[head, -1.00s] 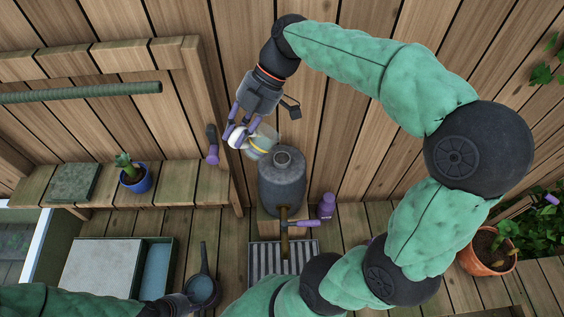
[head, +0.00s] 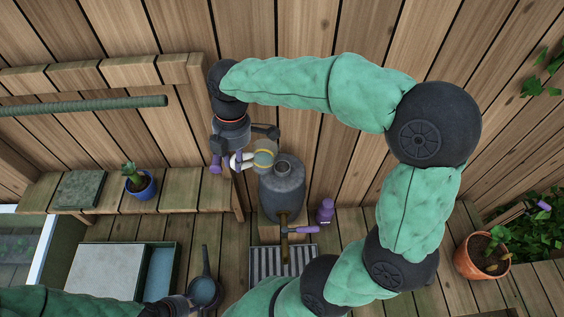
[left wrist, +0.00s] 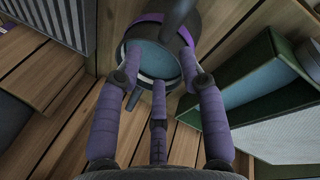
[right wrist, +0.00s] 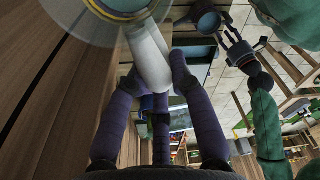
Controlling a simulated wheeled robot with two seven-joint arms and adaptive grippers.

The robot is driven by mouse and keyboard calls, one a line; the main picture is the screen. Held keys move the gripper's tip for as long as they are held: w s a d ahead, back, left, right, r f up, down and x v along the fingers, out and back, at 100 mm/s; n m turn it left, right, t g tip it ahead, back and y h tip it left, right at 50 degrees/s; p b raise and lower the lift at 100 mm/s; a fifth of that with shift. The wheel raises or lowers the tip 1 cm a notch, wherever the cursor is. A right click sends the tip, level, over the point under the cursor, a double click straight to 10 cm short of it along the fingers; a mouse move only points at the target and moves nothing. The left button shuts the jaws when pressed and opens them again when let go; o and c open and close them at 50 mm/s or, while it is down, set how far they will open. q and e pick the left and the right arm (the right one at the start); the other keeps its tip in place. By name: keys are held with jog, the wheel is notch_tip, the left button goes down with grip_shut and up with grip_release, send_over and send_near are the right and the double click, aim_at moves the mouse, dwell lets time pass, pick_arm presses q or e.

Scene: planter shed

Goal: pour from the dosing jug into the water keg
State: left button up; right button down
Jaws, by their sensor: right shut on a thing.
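The dosing jug (head: 264,158), a clear vessel with a yellow band and white handle, is held at the upper left of the keg's neck. My right gripper (head: 236,161) is shut on its white handle; the right wrist view shows the fingers on the handle (right wrist: 149,55) and part of the clear jug (right wrist: 105,18). I cannot tell the jug's exact tilt. The water keg (head: 282,192) is dark grey with an open neck on top and stands upright on a wooden block.
A brown tap with a purple handle (head: 299,230) sits at the keg's front above a striped grate (head: 268,262). A purple bottle (head: 325,211) stands right of the keg. A blue-potted plant (head: 139,188) is on the left shelf. A terracotta pot (head: 481,258) is at right.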

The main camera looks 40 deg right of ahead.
jog(key=shift+r+p, duration=1.15)
jog(key=shift+r, duration=0.35)
